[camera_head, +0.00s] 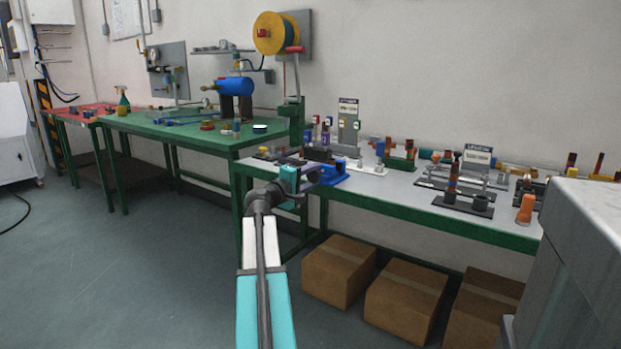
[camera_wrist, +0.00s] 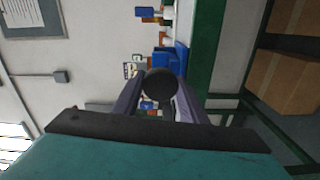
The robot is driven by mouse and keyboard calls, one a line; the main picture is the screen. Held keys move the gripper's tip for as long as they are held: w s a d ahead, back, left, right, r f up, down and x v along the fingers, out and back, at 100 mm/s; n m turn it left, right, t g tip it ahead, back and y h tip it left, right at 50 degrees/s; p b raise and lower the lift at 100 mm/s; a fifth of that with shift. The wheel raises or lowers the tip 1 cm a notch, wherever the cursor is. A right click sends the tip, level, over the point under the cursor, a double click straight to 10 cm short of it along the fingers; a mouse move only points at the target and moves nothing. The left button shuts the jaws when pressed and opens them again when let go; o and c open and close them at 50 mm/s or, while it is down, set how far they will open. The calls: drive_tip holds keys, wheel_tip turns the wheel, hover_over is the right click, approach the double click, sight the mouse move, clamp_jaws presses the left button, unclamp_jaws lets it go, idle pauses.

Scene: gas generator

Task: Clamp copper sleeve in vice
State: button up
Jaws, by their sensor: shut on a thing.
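My gripper (camera_head: 308,168) is at the front left end of the grey-topped bench, beside the blue vice (camera_head: 335,178). In the wrist view the gripper is shut on a dark round-ended piece (camera_wrist: 160,85), seen end-on between the two fingers. Its colour is too dark to tell whether it is the copper sleeve. The blue vice (camera_wrist: 178,58) shows just beyond the held piece in the wrist view. The vice's jaw opening is hidden, and I cannot tell whether the piece touches the vice.
Black racks with dark and copper-coloured parts (camera_head: 453,178) stand along the grey bench (camera_head: 400,190). An orange piece (camera_head: 525,208) stands near its front right. A green workbench (camera_head: 190,128) is on the left. Cardboard boxes (camera_head: 340,270) lie under the grey bench.

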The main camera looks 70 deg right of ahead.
drive_tip(key=shift+w, duration=0.1)
drive_tip(key=o, duration=1.1)
drive_tip(key=shift+c, duration=0.2)
drive_tip(key=shift+a, duration=0.1)
drive_tip(key=shift+a, duration=0.7)
drive_tip(key=p+v, duration=0.3)
drive_tip(key=v, duration=0.9)
drive_tip(key=shift+w, duration=0.15)
drive_tip(key=shift+a, duration=0.15)
